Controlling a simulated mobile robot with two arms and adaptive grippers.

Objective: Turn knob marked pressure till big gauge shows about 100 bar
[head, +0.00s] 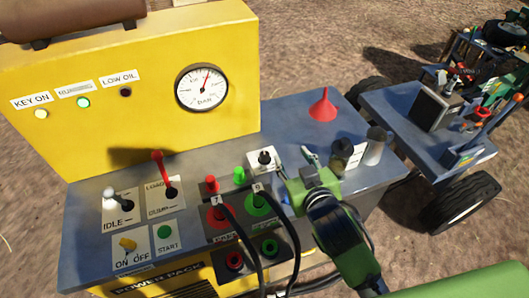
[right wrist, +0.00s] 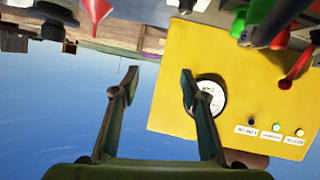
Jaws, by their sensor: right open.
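The big gauge (head: 202,87) is a round white dial on the yellow panel, its red needle pointing up and slightly right; its numbers are too small to read. In the right wrist view the gauge (right wrist: 208,100) is upside down, partly behind a finger. A small black knob (head: 264,158) stands on a white plate on the blue-grey deck; its label is unreadable, so I cannot confirm it is the pressure knob. My right gripper (head: 292,163) is just right of this knob, apart from it. In the right wrist view the gripper (right wrist: 157,77) is open and empty. My left gripper is not in view.
Levers, green and red fittings (head: 258,203) with black hoses, and ON/OFF and START controls crowd the deck's left and front. A red funnel (head: 322,104) and a dark jar (head: 342,154) stand to the right. The yellow panel (head: 130,140) rises behind. A blue cart (head: 410,105) stands farther right.

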